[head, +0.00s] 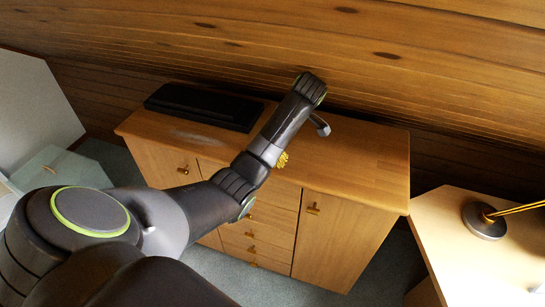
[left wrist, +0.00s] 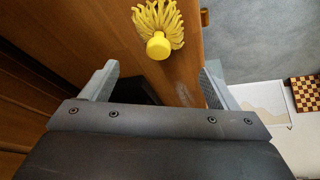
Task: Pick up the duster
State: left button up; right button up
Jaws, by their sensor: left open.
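The yellow duster (left wrist: 157,28) with its shaggy strands and round knob end lies on the wooden cabinet top (head: 365,158). In the head view only a small part of the duster (head: 282,160) shows beside my left arm, near the cabinet's front edge; the arm hides the rest. My left gripper (left wrist: 161,68) is open and empty, its two fingers spread apart in the left wrist view. The duster is beyond the fingertips, between their lines, and not touched. In the head view one finger of the left gripper (head: 320,125) shows above the cabinet top. My right gripper is not in view.
A long black case (head: 205,106) lies at the back left of the cabinet top. A wooden plank wall (head: 420,60) rises behind. A table with a lamp base (head: 484,222) stands at right. A chessboard (left wrist: 306,93) shows at the right of the wrist view. The cabinet's right top is clear.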

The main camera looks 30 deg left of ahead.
pick_arm(q)
jog(key=p+x, duration=0.1)
jog(key=x, duration=0.5)
jog(key=p+x, duration=0.1)
jog(key=x, duration=0.2)
jog(key=shift+s+d+f+p, duration=0.1)
jog(key=shift+d+f+p, duration=0.05)
jog(key=shift+f+p, duration=0.25)
jog(key=shift+a+f, duration=0.25)
jog(key=shift+f, duration=0.3)
jog(key=shift+c, duration=0.2)
jog(key=c, duration=1.1)
